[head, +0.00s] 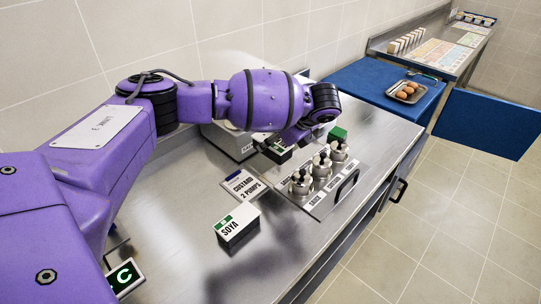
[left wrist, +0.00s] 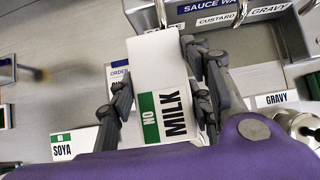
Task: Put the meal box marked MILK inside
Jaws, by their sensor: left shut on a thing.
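The meal box marked NO MILK (left wrist: 158,60), white with a green stripe, is between the fingers of my left gripper (left wrist: 165,98) in the left wrist view. The fingers are shut on its two sides. In the head view my left gripper (head: 277,148) is over the far part of the steel counter, behind the order card; my arm hides much of it and the box there. The box marked NO SOYA (head: 237,228) stands on the counter nearer to me; it also shows in the left wrist view (left wrist: 75,145). My right gripper is not in view.
A steel sauce holder with several pump bottles (head: 321,170) stands right of the gripper. An order card reading custard, 2 pumps (head: 243,185) lies left of it. A blue surface (head: 375,82) bears a tray of round brown items (head: 408,92).

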